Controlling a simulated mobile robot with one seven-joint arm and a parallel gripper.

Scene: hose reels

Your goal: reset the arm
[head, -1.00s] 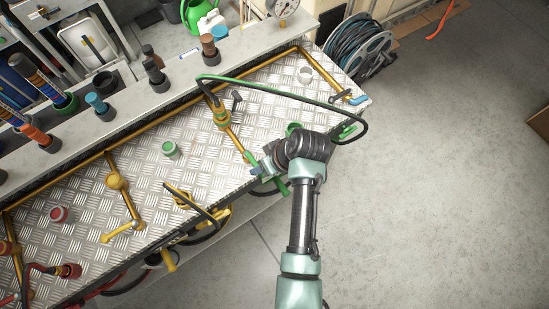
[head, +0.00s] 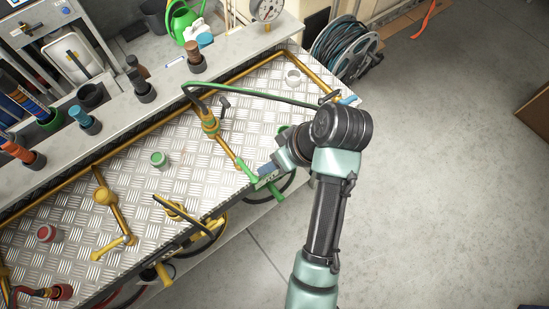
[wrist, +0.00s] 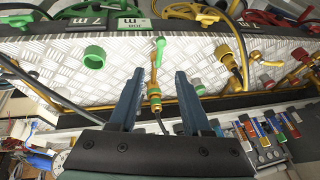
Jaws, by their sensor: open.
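My gripper (wrist: 157,80) is open in the wrist view, its two blue-grey fingers apart with nothing held between them. A brass valve with a green handle (wrist: 160,46) shows beyond and between the fingers, apart from them as far as I can tell. In the head view my arm reaches in from the lower right over the bench's front edge. My gripper (head: 264,179) there is small and partly hidden by my wrist, near a green handle (head: 246,172).
The checker-plate bench (head: 130,190) carries yellow pipes, a green cap (head: 159,160) and a red cap (head: 46,233). A dark hose with a green stretch (head: 255,97) arches above it. A hose reel (head: 345,48) stands behind. The floor (head: 450,170) at right is clear.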

